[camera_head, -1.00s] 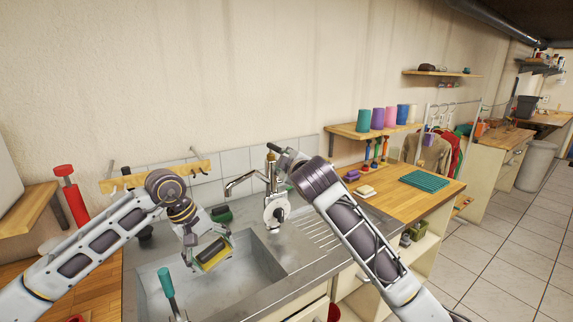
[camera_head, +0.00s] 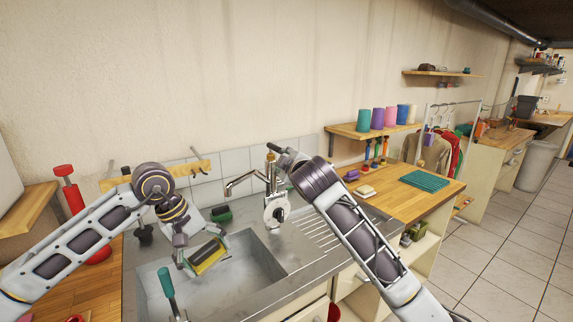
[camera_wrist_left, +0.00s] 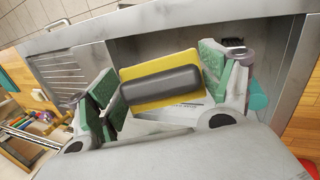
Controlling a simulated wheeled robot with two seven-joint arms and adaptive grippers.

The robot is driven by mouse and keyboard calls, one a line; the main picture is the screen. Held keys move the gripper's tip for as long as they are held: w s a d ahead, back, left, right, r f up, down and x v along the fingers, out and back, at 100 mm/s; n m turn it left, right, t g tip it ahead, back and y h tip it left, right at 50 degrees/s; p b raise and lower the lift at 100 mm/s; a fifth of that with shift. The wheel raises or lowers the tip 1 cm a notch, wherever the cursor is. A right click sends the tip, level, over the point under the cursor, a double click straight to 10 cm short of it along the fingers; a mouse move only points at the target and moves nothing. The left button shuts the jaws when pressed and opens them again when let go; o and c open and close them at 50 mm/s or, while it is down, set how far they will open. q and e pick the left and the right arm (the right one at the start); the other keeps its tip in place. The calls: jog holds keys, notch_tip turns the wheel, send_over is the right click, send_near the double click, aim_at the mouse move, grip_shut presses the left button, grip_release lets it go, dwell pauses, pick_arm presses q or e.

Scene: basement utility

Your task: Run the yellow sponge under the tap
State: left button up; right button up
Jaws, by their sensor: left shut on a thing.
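The yellow sponge (camera_head: 211,262) has a dark grey block on one face. My left gripper (camera_head: 205,255) is shut on it and holds it over the sink basin (camera_head: 250,262). In the left wrist view the sponge (camera_wrist_left: 165,103) sits between the green finger pads of the gripper (camera_wrist_left: 160,82). The tap (camera_head: 270,180) stands behind the basin, and its spout (camera_head: 235,184) points left. The sponge is lower than the spout and left of its tip in the picture. No water stream shows. My right arm reaches to the tap; its gripper (camera_head: 276,211) is partly hidden, and its jaws cannot be made out.
A teal-handled tool (camera_head: 166,283) stands up in the front left of the basin. A green block (camera_head: 221,214) lies behind the basin. The ribbed drainboard (camera_head: 325,235) right of the tap is clear.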

pick_arm(q)
jog(key=shift+s+r, duration=0.55)
jog(key=shift+s, duration=0.15)
dwell(0.9)
